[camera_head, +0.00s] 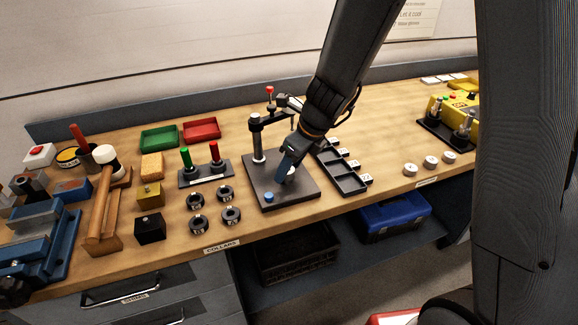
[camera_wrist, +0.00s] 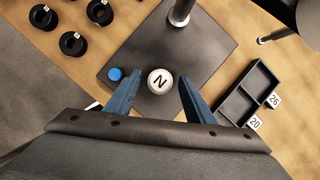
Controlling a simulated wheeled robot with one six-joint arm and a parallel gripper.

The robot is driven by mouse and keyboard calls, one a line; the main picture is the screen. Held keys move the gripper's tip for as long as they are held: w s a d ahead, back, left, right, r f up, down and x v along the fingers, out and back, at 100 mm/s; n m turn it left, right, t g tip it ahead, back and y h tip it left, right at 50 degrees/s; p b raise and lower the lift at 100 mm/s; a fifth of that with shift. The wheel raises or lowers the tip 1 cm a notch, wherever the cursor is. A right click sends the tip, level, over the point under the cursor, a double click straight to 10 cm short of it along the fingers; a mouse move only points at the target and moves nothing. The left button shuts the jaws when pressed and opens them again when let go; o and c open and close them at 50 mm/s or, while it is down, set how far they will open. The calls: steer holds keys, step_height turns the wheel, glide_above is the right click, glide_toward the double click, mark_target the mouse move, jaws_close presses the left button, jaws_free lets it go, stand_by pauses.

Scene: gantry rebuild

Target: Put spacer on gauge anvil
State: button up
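A round white spacer marked N (camera_wrist: 160,81) sits over the dark gauge base plate (camera_wrist: 150,45), between my gripper's two blue fingers. My gripper (camera_wrist: 160,76) is open, with a gap on each side of the spacer. In the head view my gripper (camera_head: 285,172) is low over the gauge base plate (camera_head: 262,190) and hides most of the spacer. The anvil is not visible; it may be under the spacer. The gauge post (camera_head: 258,145) stands behind my gripper. A blue button (camera_wrist: 115,74) is on the plate, left of the fingers.
A black compartment tray (camera_head: 348,184) with numbered tags lies just right of the gauge. Several black collars (camera_head: 196,200) and a stand with green and red handles (camera_head: 206,175) are to the left. White discs (camera_head: 410,169) lie farther right, with clear bench between.

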steer(key=shift+r, duration=0.1)
steer(key=shift+r, duration=0.35)
steer(key=p+v, duration=0.1)
steer(key=v, duration=1)
steer(key=s+d+f+n+h, duration=0.1)
steer(key=s+d+n, duration=0.2)
steer(key=n, duration=0.5)
steer(key=s+d+f+n+h, duration=0.1)
steer(key=s+d+n, duration=0.3)
steer(key=n, duration=0.5)
steer(key=s+d+f+n+g+h, duration=0.1)
steer(key=s+d+f+n, duration=0.2)
steer(key=n, duration=0.6)
steer(key=shift+s+d+h, duration=0.3)
steer(key=shift+s+d, duration=0.1)
steer(key=shift+s, duration=0.6)
steer(key=shift+g, duration=0.3)
step_height(320, 180, down, 4)
steer(key=b, duration=0.3)
steer(key=shift+f+b, duration=0.2)
steer(key=shift+b, duration=0.2)
